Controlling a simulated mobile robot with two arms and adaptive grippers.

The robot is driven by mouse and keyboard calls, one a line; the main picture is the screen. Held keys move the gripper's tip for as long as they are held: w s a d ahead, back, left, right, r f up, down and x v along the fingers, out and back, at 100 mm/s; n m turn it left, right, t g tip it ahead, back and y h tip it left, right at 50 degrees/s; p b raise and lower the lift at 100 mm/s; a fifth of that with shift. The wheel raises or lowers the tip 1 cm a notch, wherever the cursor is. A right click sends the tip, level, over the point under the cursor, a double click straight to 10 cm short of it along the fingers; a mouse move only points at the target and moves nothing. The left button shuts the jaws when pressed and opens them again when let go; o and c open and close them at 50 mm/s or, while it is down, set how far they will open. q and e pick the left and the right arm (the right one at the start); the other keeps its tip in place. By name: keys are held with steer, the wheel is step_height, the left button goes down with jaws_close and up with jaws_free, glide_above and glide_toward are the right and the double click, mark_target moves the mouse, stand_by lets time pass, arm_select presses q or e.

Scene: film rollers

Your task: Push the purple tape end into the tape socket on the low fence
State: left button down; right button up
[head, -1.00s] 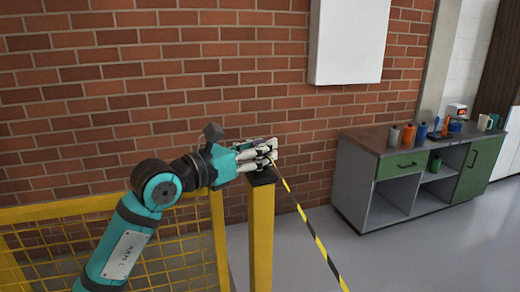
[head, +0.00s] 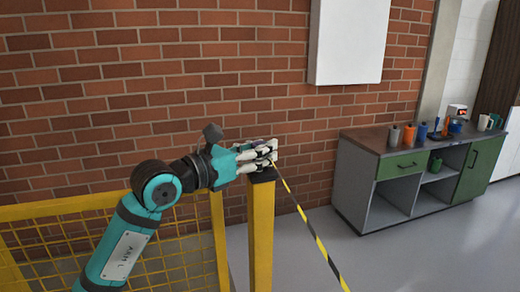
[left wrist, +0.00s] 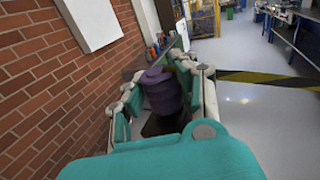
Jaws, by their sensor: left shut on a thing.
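My left gripper (head: 268,152) is at the top of the yellow post (head: 261,235) at the right end of the low fence (head: 110,240). In the left wrist view its fingers are closed around the purple tape end (left wrist: 162,92). The black-and-yellow tape (head: 310,230) runs from the gripper down to the right; it also shows in the left wrist view (left wrist: 265,78). The post has a dark top (head: 263,175), just below the fingers. I cannot make out the tape socket; the hand and the purple end cover that area. My right gripper is not in view.
A brick wall (head: 150,70) stands close behind the fence, with a white panel (head: 347,40) on it. A workbench (head: 400,185) with bottles and tools stands to the right. The grey floor (head: 400,255) between post and bench is clear apart from the tape.

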arm_select(q)
steer(key=shift+f, duration=0.15)
steer(key=c, duration=1)
jaws_free()
steer(key=shift+o, duration=0.2)
steer(key=shift+a, duration=0.1)
